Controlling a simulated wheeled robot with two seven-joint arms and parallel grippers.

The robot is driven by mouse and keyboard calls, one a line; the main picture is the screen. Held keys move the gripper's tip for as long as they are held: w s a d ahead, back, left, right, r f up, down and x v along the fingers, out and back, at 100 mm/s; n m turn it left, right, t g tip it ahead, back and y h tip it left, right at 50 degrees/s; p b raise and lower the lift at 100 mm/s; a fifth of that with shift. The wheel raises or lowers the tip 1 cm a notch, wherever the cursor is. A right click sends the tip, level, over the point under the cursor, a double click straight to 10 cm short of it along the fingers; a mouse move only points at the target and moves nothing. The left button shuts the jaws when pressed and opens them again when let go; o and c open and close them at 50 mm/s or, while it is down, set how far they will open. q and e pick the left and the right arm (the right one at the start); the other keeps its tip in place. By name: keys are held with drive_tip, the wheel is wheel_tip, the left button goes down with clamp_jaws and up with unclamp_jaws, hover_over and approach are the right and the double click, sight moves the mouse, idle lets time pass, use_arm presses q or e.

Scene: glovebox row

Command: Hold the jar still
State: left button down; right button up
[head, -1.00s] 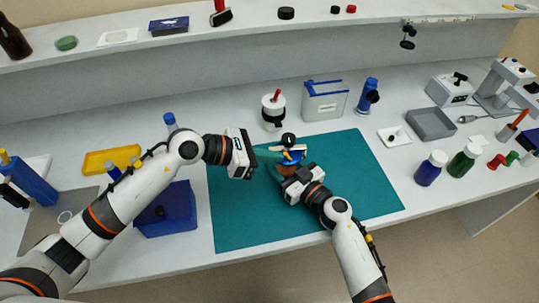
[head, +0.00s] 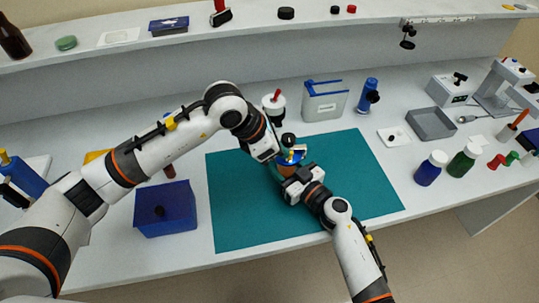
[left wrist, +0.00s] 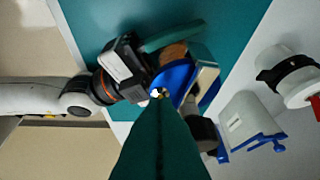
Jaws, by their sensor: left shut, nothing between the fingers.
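The jar, with an amber body and a blue lid (head: 293,156), stands on the teal mat (head: 240,220). The left wrist view shows its blue lid (left wrist: 172,77) and a brown part of its side (left wrist: 174,51). My right gripper (head: 291,172) is at the jar from the front, its fingers around the body; one finger shows beside the brown side in the left wrist view, the other is mostly hidden. My left gripper (head: 281,157) is shut and empty, its fingertips close to the lid; whether they touch it I cannot tell.
A white container with a black band (head: 273,107) and a grey bin with blue trim (head: 325,103) stand behind the mat. A blue box (head: 165,209) is left of it. Blue (head: 430,170) and green (head: 464,160) bottles stand right. The mat's front and right are clear.

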use_arm(q)
drive_tip(key=shift+d+y, duration=0.15)
drive_tip(key=shift+y, duration=0.15)
drive_tip(key=shift+r, duration=0.85)
drive_tip(key=a+v, duration=0.1)
drive_tip(key=v, duration=1.2)
drive_tip(key=shift+s+f, duration=0.25)
drive_tip(key=shift+f, duration=0.05)
